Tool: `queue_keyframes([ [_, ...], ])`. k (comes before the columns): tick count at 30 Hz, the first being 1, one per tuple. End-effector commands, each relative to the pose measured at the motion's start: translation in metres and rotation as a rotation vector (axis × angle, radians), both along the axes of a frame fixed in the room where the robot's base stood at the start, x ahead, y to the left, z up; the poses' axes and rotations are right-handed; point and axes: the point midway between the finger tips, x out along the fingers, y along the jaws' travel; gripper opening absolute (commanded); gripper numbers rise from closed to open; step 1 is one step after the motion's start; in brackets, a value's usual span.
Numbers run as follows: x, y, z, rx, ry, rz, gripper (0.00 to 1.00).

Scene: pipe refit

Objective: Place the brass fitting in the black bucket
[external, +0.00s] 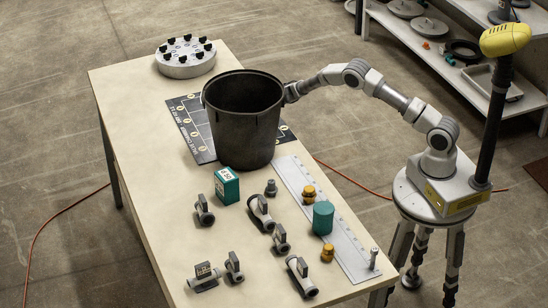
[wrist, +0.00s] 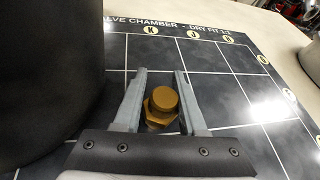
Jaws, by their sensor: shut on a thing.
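The black bucket (external: 240,125) stands upright on the table, on the dark printed mat. Its wall fills the left of the wrist view (wrist: 45,70). In the wrist view my gripper (wrist: 161,78) is shut on a brass fitting (wrist: 163,103) with a hexagonal collar, held between the two grey fingers over the mat, right of the bucket. In the external view the bucket hides my gripper and this fitting; only my wrist shows at the bucket's right edge. Two other brass fittings lie on the table, one (external: 308,192) by the ruler and one (external: 327,253) nearer the front.
The mat (external: 190,128) lies under the bucket. A teal box (external: 227,187), a teal cylinder (external: 323,218), a long ruler (external: 330,225) and several grey valves (external: 260,212) occupy the front. A round flange (external: 185,57) sits at the far end.

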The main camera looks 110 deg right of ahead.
Motion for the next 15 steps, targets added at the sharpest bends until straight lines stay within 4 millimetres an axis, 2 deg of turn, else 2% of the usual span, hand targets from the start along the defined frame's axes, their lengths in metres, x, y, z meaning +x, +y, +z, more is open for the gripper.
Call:
queue_keyframes([
  [1,0.0002,0.0002,-0.0018,0.0,0.0,0.0,0.42],
  [6,0.0001,0.0002,-0.0007,0.0,0.0,0.0,0.71],
  [15,-0.0001,0.0,0.0003,0.0,0.0,0.0,0.71],
])
